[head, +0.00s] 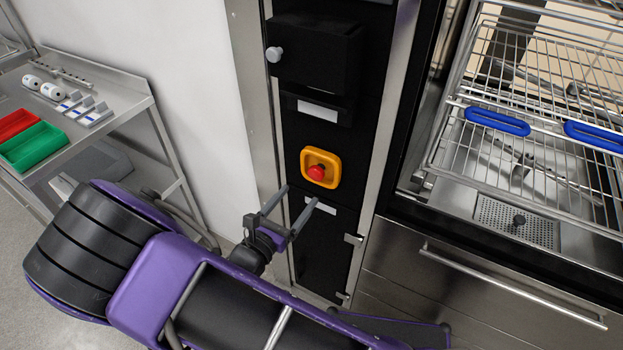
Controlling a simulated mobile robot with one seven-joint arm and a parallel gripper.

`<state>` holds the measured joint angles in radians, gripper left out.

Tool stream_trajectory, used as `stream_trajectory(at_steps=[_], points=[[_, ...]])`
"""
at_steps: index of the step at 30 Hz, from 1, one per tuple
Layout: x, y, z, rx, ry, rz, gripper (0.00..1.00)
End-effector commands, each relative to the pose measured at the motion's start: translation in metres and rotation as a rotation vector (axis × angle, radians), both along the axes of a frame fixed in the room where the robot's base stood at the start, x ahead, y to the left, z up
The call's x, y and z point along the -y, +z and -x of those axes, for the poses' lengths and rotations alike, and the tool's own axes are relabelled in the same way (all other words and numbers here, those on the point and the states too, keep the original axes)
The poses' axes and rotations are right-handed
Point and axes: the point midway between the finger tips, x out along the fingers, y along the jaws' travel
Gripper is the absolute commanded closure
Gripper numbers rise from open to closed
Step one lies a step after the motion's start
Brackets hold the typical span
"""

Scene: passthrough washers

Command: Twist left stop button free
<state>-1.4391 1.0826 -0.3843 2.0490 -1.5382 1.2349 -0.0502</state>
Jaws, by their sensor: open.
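The stop button (317,173) is a red knob on a yellow-orange square housing (334,156). It sits on the black front panel of a narrow column left of the washer. Its turned position cannot be told from here. My gripper (294,196) is open and empty, its two grey fingers pointing up toward the panel. It shows just below the button in the picture, with the fingertips apart from the knob. One finger is below left of the housing, the other directly below it.
A washer with wire racks (520,110) and blue handles stands open at right, above a steel drawer handle (510,288). A grey knob (274,54) and a box-like black cover (318,60) stick out above the button. A steel cart (120,115) with red and green trays stands at left.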

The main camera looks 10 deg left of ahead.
Motion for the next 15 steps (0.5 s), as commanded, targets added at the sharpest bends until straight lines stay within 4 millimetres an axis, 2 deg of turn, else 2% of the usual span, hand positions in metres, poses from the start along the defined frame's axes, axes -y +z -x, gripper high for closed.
stream_trajectory(at_steps=[1,6,10,15], points=[[0.005,0.000,-0.012,0.001,-0.003,0.000,0.18],[0.016,0.000,-0.042,0.001,-0.003,0.000,0.18],[0.021,0.000,-0.059,0.000,-0.001,-0.001,0.18],[0.024,0.000,-0.070,0.000,0.000,0.000,0.18]])
